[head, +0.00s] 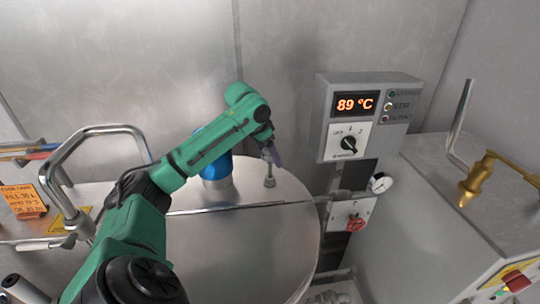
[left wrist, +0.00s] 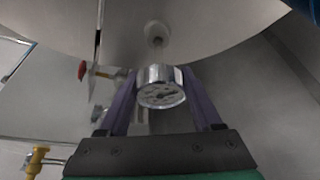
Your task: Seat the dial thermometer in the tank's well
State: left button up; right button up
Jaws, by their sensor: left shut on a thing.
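The dial thermometer (left wrist: 161,88), a silver round case with a white face, is held between the two purple fingers of my left gripper (left wrist: 160,100). Its dial faces the wrist camera and its stem is hidden behind the case. The tank (head: 245,240) is a large steel vessel with a flat lid. A grey stub on the lid, which looks like the well (head: 270,182), stands just below my left gripper (head: 270,153) in the head view. In the left wrist view the well (left wrist: 156,34) appears just beyond the thermometer. Whether the stem touches it I cannot tell. My right gripper is not in view.
A control box (head: 366,117) reading 89 °C stands right of the tank. Another white dial gauge (head: 380,182) is below it. A blue object (head: 217,176) stands behind my left arm on the lid. A bent handle (head: 95,150) rises at left. A brass fitting (head: 477,180) is far right.

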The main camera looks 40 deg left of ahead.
aim_at(266, 152)
pick_arm(q)
jog(key=shift+f+b, duration=0.45)
jog(key=shift+f, duration=0.5)
jog(key=o, duration=1.5)
jog(key=b+v, duration=0.1)
jog(key=v, duration=1.3)
jog(key=shift+r, duration=0.25)
jog(key=shift+s, duration=0.1)
